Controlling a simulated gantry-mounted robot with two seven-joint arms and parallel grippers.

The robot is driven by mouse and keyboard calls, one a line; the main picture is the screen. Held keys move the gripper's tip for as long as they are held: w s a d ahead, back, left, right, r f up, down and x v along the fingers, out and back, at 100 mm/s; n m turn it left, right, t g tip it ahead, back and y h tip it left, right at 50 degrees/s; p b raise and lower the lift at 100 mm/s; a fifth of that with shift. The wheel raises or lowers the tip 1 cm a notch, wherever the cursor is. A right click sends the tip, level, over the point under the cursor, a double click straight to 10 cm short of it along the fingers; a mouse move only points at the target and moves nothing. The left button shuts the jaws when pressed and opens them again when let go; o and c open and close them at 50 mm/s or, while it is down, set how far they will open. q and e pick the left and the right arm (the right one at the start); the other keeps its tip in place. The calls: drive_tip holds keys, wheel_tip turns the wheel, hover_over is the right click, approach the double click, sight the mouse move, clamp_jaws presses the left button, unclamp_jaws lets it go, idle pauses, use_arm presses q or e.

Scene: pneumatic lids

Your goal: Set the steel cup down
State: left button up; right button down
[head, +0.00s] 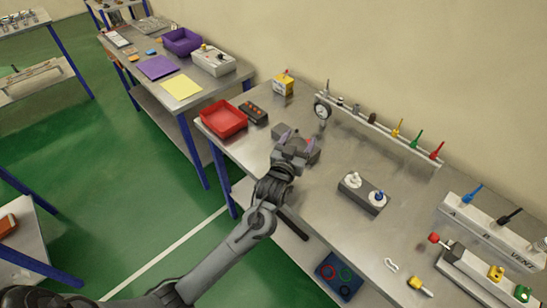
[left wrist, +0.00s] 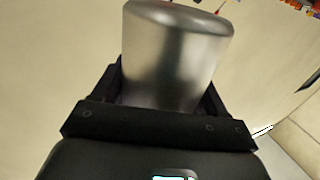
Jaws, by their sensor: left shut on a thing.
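The steel cup (left wrist: 178,55) fills the upper middle of the left wrist view, a smooth, shiny metal cylinder with a rounded far edge. My left gripper (head: 298,143) is shut on it, with the dark fingers on both sides of its near part. In the head view the gripper is over the back left part of the steel workbench (head: 320,195). The cup is hard to make out there, and I cannot tell whether it touches the bench. My right gripper is in neither view.
A red tray (head: 222,120) and a dark button box (head: 254,112) lie left of the gripper. A gauge (head: 322,110) and a tool rail (head: 385,133) stand behind. A grey block with two fittings (head: 362,192) stands to the right. Bench between them is bare.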

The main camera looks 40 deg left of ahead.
use_arm(q)
drive_tip(key=shift+s+a+f+b, duration=0.2)
drive_tip(key=shift+s+a+f, duration=0.3)
drive_tip(key=shift+a+f, duration=0.8)
drive_tip(key=shift+s+a+f+b, duration=0.15)
drive_tip(key=shift+s+a+f, duration=0.35)
drive_tip(key=shift+a+f, duration=0.75)
drive_tip(key=shift+s+a+f+b, duration=0.2)
drive_tip(key=shift+s+a+f, duration=0.5)
drive_tip(key=shift+f, duration=0.95)
drive_tip(key=shift+w+a+f, duration=0.15)
drive_tip(key=shift+w, duration=0.1)
drive_tip(key=o, duration=1.1)
drive_tip(key=shift+c, duration=0.2)
